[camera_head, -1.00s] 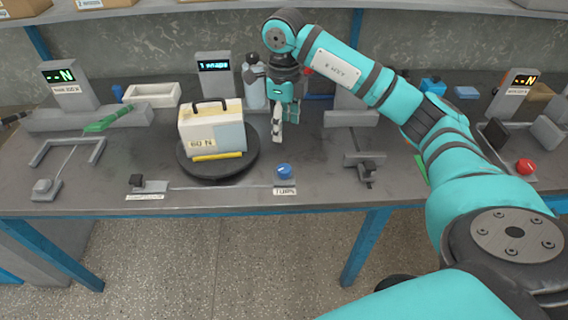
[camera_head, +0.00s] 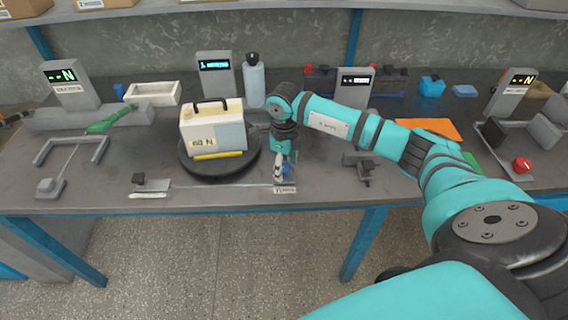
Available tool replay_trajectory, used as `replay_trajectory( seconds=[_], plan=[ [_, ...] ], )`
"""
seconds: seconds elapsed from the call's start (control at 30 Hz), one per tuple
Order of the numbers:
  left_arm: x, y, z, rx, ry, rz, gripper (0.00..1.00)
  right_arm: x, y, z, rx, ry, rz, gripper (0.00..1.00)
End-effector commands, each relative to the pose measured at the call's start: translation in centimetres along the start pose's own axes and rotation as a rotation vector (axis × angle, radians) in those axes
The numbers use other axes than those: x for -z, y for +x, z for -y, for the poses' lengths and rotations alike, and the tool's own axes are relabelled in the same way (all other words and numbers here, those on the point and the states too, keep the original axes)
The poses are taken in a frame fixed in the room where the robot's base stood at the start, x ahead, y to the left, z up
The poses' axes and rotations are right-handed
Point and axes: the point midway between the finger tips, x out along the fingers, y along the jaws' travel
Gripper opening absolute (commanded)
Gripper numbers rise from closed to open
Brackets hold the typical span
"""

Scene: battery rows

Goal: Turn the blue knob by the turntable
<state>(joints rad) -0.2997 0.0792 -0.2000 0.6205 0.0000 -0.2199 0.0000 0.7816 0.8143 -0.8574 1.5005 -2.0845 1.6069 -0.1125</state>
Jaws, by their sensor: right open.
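The blue knob (camera_head: 287,170) sits near the front edge of the bench, above a small white label, and is partly hidden by my right gripper. The black round turntable (camera_head: 222,168) is to its left and carries a cream and grey battery box (camera_head: 213,130) with a dark handle. My right gripper (camera_head: 282,172) points down at the knob, open, with its fingers close around or just beside it; I cannot tell whether they touch. My left gripper is not in view.
A grey bottle (camera_head: 253,82) and a display post (camera_head: 215,74) stand behind the turntable. A white tray (camera_head: 152,94) and green tool (camera_head: 110,119) lie at the left. A red button (camera_head: 522,166) is at the right.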

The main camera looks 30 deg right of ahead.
Motion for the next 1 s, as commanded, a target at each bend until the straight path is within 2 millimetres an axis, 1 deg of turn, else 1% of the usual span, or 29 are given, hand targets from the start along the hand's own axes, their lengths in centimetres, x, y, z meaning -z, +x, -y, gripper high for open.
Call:
replay_trajectory(
  seconds=[0.13,0.5,0.57,0.73,0.93,0.97,1.0],
  plan=[
    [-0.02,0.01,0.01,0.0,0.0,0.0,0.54,-0.01,0.0,-0.01,0.0,0.0,0.0,0.61],
    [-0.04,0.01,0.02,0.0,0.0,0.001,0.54,-0.01,-0.04,0.0,0.0,0.0,0.0,0.12],
    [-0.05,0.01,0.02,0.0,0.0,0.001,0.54,-0.02,-0.05,0.01,0.0,0.0,0.0,0.06],
    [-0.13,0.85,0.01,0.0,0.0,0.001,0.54,-0.02,0.15,0.07,0.002,0.034,0.0,0.06],
    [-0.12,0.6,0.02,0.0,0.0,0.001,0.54,-0.02,-0.04,0.0,0.0,0.036,0.0,0.06],
    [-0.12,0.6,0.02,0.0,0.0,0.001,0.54,-0.02,-0.05,0.0,0.0,0.036,0.0,0.4],
    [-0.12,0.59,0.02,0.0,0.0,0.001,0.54,-0.02,-0.05,0.0,0.0,0.036,0.0,0.45]
  ],
)
